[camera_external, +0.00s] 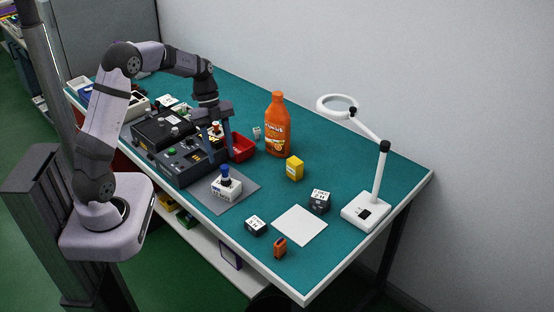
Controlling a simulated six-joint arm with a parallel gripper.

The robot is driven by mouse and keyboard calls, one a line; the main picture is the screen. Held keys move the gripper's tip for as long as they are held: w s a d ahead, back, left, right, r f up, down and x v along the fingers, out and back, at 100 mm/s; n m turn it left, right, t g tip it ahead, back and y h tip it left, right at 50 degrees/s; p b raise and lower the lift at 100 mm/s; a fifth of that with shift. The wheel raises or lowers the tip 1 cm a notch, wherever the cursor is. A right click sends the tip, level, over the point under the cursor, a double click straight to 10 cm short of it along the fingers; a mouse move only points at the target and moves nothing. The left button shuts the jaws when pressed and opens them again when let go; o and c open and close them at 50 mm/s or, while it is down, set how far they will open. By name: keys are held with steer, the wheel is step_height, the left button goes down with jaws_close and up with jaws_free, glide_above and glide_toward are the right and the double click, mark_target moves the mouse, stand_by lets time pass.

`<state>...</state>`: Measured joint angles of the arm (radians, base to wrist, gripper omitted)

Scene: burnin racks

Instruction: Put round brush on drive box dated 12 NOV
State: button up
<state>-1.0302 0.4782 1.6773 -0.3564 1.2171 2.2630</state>
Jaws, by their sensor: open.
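My gripper (217,150) is open and points down over the right end of the dark racks, near the red bin. A small blue-topped piece with a dark lower part (225,176), perhaps the round brush, stands on or just behind a white box (226,190) on the grey mat. My gripper is above and behind it, apart from it. Two dark boxes with white labelled tops, one by the white sheet (319,201) and one nearer the front edge (255,225), may be drive boxes. The dates are too small to read. The rack slots under my gripper are partly hidden.
Dark racks (183,163) fill the left-middle, with a red bin (241,147) beside them. An orange bottle (278,126) and yellow box (294,168) stand mid-table. A magnifier lamp (366,210) is at right. The white sheet (299,225) is bare.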

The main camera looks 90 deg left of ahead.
steer(key=shift+b+v, duration=0.55)
steer(key=shift+v, duration=2.2)
steer(key=w+d+f+n+g+y, duration=0.1)
steer(key=w+d+f+n, duration=0.15)
steer(key=d, duration=0.65)
steer(key=w+d+f+n+g+y, duration=0.15)
steer(key=d+n, duration=0.25)
steer(key=d, duration=0.4)
steer(key=s+d+f+n, duration=0.2)
steer(key=s+d+f, duration=0.1)
steer(key=d, duration=0.4)
steer(key=s+d+f+n+y, duration=0.1)
steer(key=s+d+f+n, duration=0.2)
steer(key=s+d, duration=0.2)
steer(key=shift+d+n, duration=0.35)
steer(key=shift+d, duration=0.7)
